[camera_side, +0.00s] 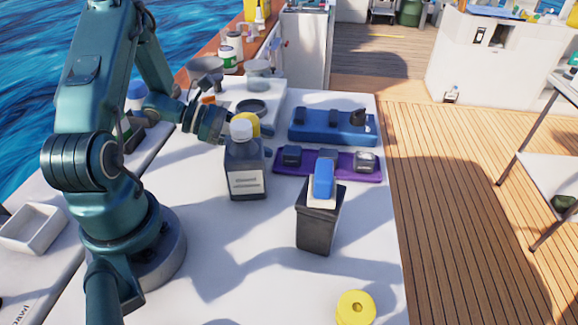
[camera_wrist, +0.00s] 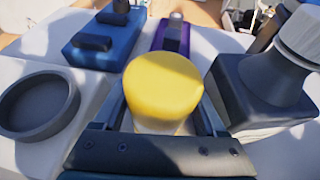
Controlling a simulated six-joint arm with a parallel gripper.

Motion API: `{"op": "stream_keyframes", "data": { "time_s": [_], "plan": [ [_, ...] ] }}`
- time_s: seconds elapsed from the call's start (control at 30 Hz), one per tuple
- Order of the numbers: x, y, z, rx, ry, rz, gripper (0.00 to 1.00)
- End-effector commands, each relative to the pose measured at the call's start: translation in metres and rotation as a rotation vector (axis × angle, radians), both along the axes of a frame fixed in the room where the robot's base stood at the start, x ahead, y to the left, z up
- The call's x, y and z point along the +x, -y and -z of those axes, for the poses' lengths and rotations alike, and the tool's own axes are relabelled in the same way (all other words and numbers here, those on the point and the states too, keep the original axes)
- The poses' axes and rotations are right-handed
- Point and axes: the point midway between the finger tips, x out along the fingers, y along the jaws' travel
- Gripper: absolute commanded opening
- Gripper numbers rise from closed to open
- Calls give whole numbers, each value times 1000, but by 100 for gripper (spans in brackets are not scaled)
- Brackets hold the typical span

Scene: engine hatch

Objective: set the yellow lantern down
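The yellow lantern, with a rounded yellow top and a paler body below, fills the middle of the wrist view (camera_wrist: 163,83). My gripper (camera_wrist: 161,115) has a finger on each side of it and appears shut on it. In the side view the lantern's yellow top (camera_side: 250,121) shows at my gripper, behind the dark bottle's white cap. The bottle hides the lantern's lower part and most of my fingertips there. I cannot tell whether the lantern's base touches the table.
The dark bottle (camera_side: 246,167) stands close beside my gripper. A purple tray (camera_side: 284,170) and a blue tray (camera_side: 310,135) lie to the right. A dark bin (camera_side: 318,232) with a blue-topped item stands nearer. A round dark dish (camera_wrist: 40,103) is left in the wrist view. The front table is mostly clear.

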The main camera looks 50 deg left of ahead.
Motion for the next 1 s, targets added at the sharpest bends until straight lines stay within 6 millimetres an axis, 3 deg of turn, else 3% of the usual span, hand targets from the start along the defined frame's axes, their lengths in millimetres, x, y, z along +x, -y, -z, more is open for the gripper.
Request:
{"op": "stream_keyframes", "data": {
  "time_s": [0.37,0.57,1.0],
  "plan": [
    [-2,-2,-1,1,1,-1,100],
    [-21,-19,-12,3,2,-7,100],
    [-22,-17,-71,5,2,1,100]
  ]
}}
